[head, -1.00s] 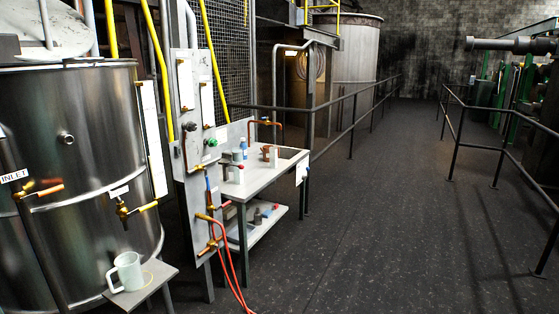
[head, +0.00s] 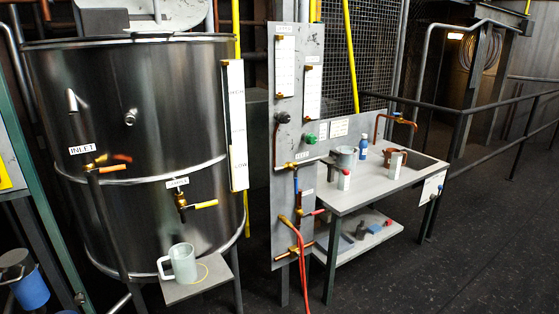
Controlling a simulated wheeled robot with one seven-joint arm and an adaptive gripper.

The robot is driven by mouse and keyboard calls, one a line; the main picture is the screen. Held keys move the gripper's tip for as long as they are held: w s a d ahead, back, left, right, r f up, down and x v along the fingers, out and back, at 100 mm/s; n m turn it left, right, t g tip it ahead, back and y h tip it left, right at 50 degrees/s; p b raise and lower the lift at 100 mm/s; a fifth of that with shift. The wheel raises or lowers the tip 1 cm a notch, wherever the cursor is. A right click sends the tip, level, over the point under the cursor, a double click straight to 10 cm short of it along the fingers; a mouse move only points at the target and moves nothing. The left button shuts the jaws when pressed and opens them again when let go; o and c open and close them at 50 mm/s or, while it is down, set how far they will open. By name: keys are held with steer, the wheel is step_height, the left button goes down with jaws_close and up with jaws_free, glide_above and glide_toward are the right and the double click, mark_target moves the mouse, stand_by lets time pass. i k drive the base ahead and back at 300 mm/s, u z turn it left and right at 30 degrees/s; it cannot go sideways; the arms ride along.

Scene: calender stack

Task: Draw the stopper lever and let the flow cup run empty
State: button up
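My gripper is not in view. A grey metal cup (head: 345,154) stands on the left part of the white bench top. It may be the flow cup, but it is too small to be sure. I cannot make out a stopper lever on it, nor whether it holds liquid. A white bottle with a red cap (head: 344,180) stands in front of it. A blue bottle (head: 363,148) stands behind it to the right. A copper-brown vessel (head: 386,157) is further right on the bench, with a small white, red-topped item beside it.
A large steel tank (head: 130,130) fills the left, with a pale mug (head: 182,263) on a small stand (head: 208,287) beneath its yellow-handled valve. A grey panel (head: 290,200) with red hoses stands left of the bench (head: 350,195). Dark floor (head: 450,275) is open at right, with railings behind.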

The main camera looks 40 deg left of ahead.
mark_target(346, 172)
steer(key=u, duration=0.35)
steer(key=i, duration=0.4)
steer(key=u, duration=0.35)
steer(key=k, duration=0.4)
steer(key=u, duration=0.65)
steer(key=i, duration=1.5)
steer(key=z, duration=0.4)
